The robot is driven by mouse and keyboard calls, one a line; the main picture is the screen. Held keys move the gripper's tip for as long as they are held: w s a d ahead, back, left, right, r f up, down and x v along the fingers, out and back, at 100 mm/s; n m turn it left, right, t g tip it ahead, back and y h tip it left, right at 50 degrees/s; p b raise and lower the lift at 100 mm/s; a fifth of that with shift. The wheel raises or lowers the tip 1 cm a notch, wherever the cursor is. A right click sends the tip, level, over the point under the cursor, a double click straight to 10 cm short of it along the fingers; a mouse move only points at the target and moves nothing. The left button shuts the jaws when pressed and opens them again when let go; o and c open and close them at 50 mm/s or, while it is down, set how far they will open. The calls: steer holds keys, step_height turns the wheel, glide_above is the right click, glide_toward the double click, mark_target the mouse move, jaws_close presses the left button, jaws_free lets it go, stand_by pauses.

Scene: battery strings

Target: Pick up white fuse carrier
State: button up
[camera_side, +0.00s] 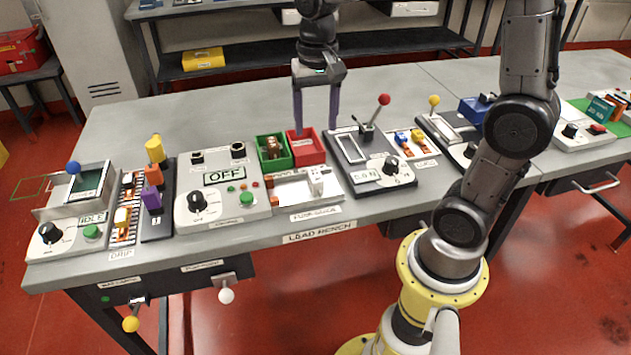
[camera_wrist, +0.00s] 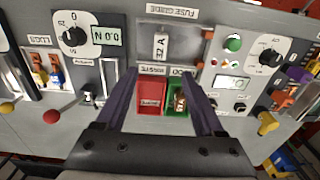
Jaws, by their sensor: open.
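The white fuse carrier (camera_side: 316,181) stands in the fuse guide panel (camera_side: 290,191), on its right part, near the front edge of the bench. In the wrist view the white carrier (camera_wrist: 160,46) shows upper middle, under the fuse guide label, with dark marks on it. My gripper (camera_side: 316,126) is open and empty, pointing down above the bins behind the panel. In the wrist view my gripper (camera_wrist: 160,76) has its two purple fingers wide apart, with the carrier beyond the tips.
A red bin (camera_side: 308,155) and a green bin (camera_side: 285,161) with brown items inside stand behind the panel. The OFF box (camera_side: 222,207) is to the left. A panel with a red-knobbed lever (camera_side: 384,99) stands to the right. Bare bench (camera_side: 210,107) lies behind.

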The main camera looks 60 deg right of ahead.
mark_target(315, 174)
step_height(315, 174, down, 9)
steer(key=shift+d+f, duration=0.1)
steer(key=shift+d, duration=0.05)
steer(key=shift+a+f, duration=0.15)
steer(key=shift+f, duration=1.2)
steer(key=shift+a+f, duration=0.15)
steer(key=shift+f, duration=1.15)
steer(key=shift+c, duration=0.2)
jaws_close()
